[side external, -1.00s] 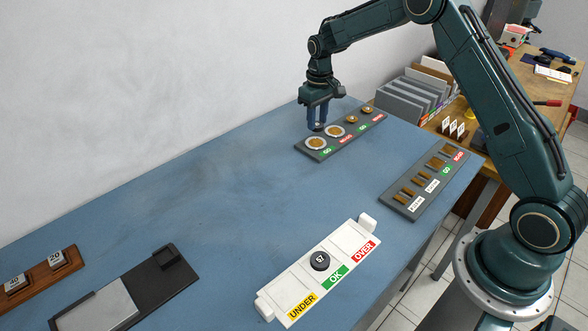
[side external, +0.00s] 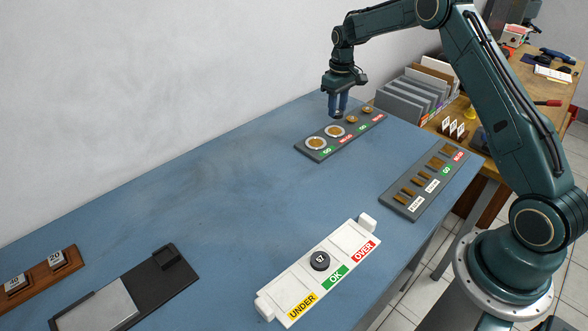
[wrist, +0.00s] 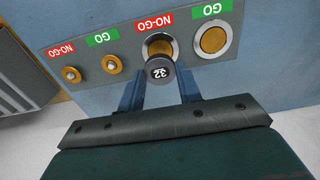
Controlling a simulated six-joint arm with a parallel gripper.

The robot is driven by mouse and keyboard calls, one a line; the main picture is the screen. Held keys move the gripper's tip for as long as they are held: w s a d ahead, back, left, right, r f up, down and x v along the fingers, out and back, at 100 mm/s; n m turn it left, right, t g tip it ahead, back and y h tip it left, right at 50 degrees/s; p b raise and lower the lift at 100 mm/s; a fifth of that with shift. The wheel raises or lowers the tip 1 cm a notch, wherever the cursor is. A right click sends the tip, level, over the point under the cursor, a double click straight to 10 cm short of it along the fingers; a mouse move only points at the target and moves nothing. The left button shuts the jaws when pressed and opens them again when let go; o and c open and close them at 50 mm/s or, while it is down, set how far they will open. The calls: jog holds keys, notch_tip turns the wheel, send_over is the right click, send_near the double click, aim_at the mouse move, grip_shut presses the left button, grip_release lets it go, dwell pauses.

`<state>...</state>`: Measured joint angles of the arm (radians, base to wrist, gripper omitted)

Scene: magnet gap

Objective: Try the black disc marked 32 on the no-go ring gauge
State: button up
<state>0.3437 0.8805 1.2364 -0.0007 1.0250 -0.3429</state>
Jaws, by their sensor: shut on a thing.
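My gripper (side external: 338,115) is shut on the black disc marked 32 (wrist: 160,71), whose number shows upside down between the fingers in the wrist view. The disc is over the dark gauge plate (wrist: 135,56). The no-go ring gauge (side external: 335,131) is a pale ring with a brass-coloured centre; it also shows in the wrist view (wrist: 173,49). There the disc covers part of this ring's lower side. In the side view the fingertips are a little above the ring, apart from it. The GO ring (wrist: 213,40) lies beside it, uncovered.
Two small brass plugs (wrist: 110,64) stand on the same plate. A white tray (side external: 343,239) marked UNDER, OK and OVER holds another black disc (side external: 319,261). A second gauge plate (side external: 400,201) lies at the right. Grey upright files (side external: 405,95) stand behind. The middle of the blue table is clear.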

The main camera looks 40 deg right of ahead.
aim_at(335, 131)
jog(key=shift+f, duration=0.3)
jog(key=shift+f, duration=2.55)
jog(key=o, duration=1.1)
jog(key=c, duration=0.5)
jog(key=shift+c, duration=0.2)
jog(key=shift+r, duration=2.25)
